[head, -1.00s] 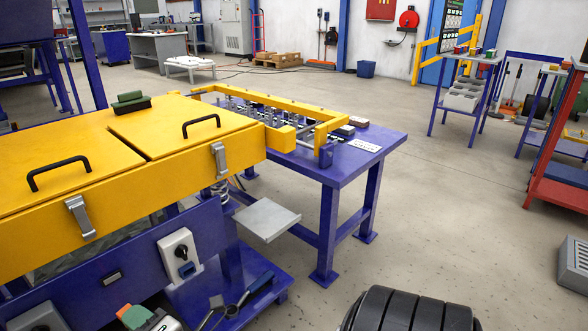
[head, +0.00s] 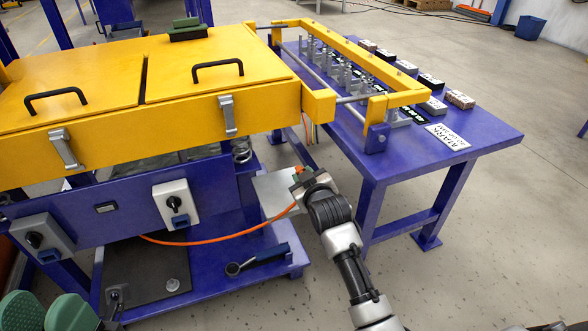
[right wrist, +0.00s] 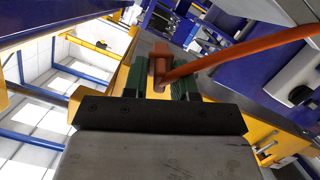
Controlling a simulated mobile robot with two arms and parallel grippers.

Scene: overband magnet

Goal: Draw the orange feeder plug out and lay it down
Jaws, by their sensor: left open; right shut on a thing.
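The orange feeder plug (head: 298,179) is in the jaws of my right gripper (head: 303,176) in the head view, over or at the small grey shelf (head: 268,191) beside the machine. I cannot tell whether it touches the shelf. In the right wrist view the orange plug (right wrist: 160,70) sits between the two green pads of my right gripper (right wrist: 161,82). Its orange cable (head: 215,240) sags left to below the machine's blue panel. My left gripper (head: 44,312) is open and empty at the lower left corner, its green pads apart.
The yellow-lidded machine (head: 190,75) fills the left, with grey switch boxes (head: 176,203) on its front. A blue table (head: 470,140) with a yellow frame stands right of the shelf. A black-handled tool (head: 258,260) lies on the low blue base.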

